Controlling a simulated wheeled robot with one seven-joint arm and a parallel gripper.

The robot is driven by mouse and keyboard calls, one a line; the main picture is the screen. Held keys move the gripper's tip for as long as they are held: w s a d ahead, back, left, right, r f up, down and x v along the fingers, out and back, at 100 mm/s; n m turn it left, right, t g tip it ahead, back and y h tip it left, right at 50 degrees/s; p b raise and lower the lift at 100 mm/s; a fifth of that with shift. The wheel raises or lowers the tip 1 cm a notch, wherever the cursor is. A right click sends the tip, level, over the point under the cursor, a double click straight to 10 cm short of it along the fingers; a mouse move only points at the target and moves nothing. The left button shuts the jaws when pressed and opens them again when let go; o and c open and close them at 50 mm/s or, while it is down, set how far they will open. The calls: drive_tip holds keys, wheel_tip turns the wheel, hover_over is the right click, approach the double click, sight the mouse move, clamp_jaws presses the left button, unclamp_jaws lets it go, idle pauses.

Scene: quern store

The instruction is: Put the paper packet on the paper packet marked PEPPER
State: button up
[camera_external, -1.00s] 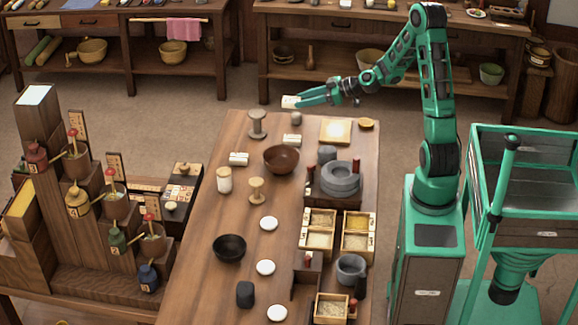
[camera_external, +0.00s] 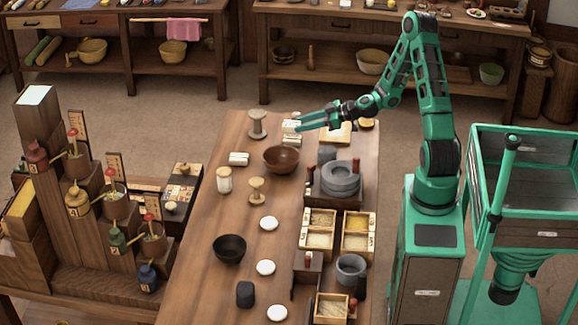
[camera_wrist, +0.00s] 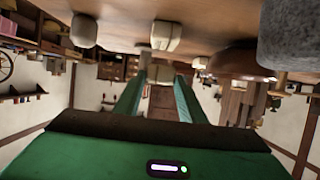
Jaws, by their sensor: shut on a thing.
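My gripper (camera_external: 298,124) is shut on a pale paper packet (camera_external: 290,126), which also shows between the fingertips in the wrist view (camera_wrist: 160,73). A second pale packet (camera_external: 292,140) stands on the table just below the held one in the outside view. I cannot tell whether the two touch. No lettering is readable, so I cannot tell which packet is marked PEPPER. The wrist view is upside down, with the tabletop at the top.
A wooden spool (camera_external: 257,124) stands left of the held packet. A brown bowl (camera_external: 281,160) is in front. A pale square tray (camera_external: 336,132), a grey cylinder (camera_external: 326,154) and a stone quern (camera_external: 341,178) are at right. Bare table (camera_external: 205,225) lies along the left side.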

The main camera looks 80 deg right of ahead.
drive_tip(key=shift+f, duration=1.75)
drive_tip(key=o, duration=1)
drive_tip(key=v, duration=1.2)
drive_tip(key=shift+r, duration=0.1)
